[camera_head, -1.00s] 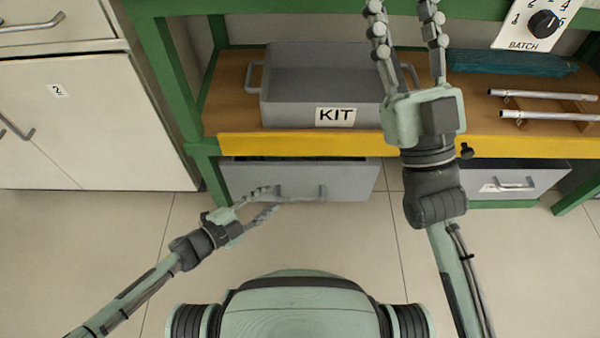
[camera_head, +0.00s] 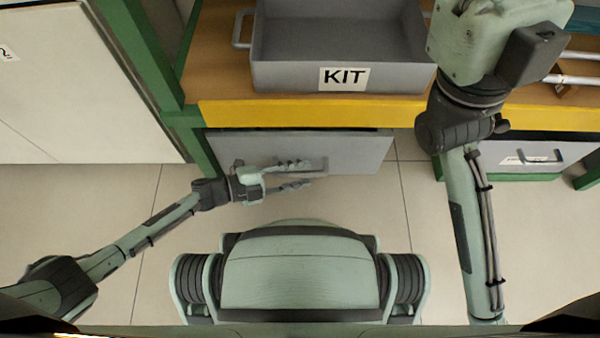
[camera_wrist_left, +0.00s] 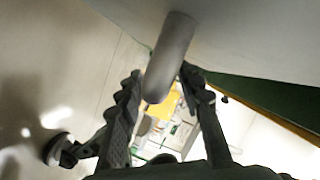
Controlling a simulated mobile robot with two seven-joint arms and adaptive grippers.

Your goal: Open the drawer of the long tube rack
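A grey drawer front (camera_head: 355,150) sits under the yellow-edged bench. Its bar handle (camera_head: 318,165) is partly behind my left gripper (camera_head: 308,174). That gripper is open, its two fingers reaching right at the handle. In the left wrist view the grey handle (camera_wrist_left: 170,58) lies between the spread fingers (camera_wrist_left: 165,85); I cannot tell if they touch it. The drawer looks closed. My right gripper's body (camera_head: 490,45) is at the top right, its fingers beyond the frame. No label shows which drawer belongs to the long tube rack.
A grey KIT bin (camera_head: 290,75) stands on the bench shelf. A second grey drawer (camera_head: 520,150) with a small label is at the right. Pale rods (camera_head: 575,80) lie at the right. A white cabinet (camera_head: 70,90) is at the left. The floor below the drawers is clear.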

